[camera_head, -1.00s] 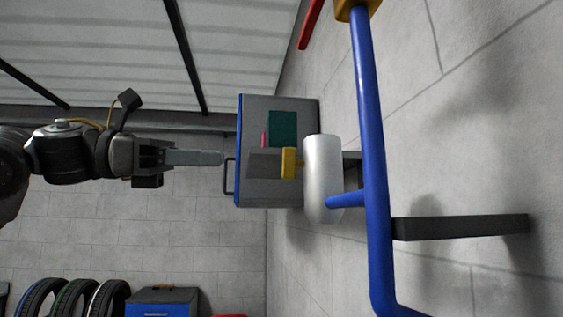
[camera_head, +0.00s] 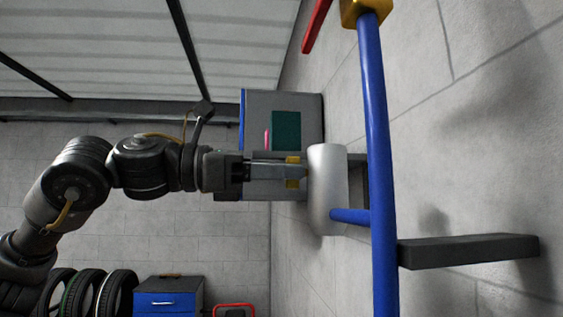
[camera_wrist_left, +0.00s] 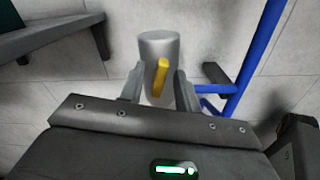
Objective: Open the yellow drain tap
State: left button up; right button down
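The yellow drain tap (camera_head: 293,184) is a small lever on the side of a grey-white cylinder (camera_head: 328,190), partly hidden by my left gripper in the head view. In the left wrist view the tap (camera_wrist_left: 160,77) stands out in front of the cylinder (camera_wrist_left: 159,47). My left gripper (camera_head: 300,171) reaches in from the left with its fingers at the tap. In the left wrist view its fingers (camera_wrist_left: 159,80) are apart, one on each side of the tap, with gaps visible. My right gripper is not in view.
A blue pipe frame (camera_head: 375,130) with a branch runs beside the cylinder. A grey cabinet (camera_head: 255,110) with a dark green panel stands behind my gripper. A dark bar (camera_head: 470,250) extends to the right. Tyres (camera_head: 115,295) and a blue-fronted box (camera_head: 168,298) are at lower left.

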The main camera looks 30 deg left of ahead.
pick_arm(q)
jog(key=shift+c, duration=0.3)
grip_shut()
jog(key=shift+n+b, duration=0.35)
jog(key=shift+n, duration=0.45)
jog(key=shift+o, duration=0.3)
grip_release()
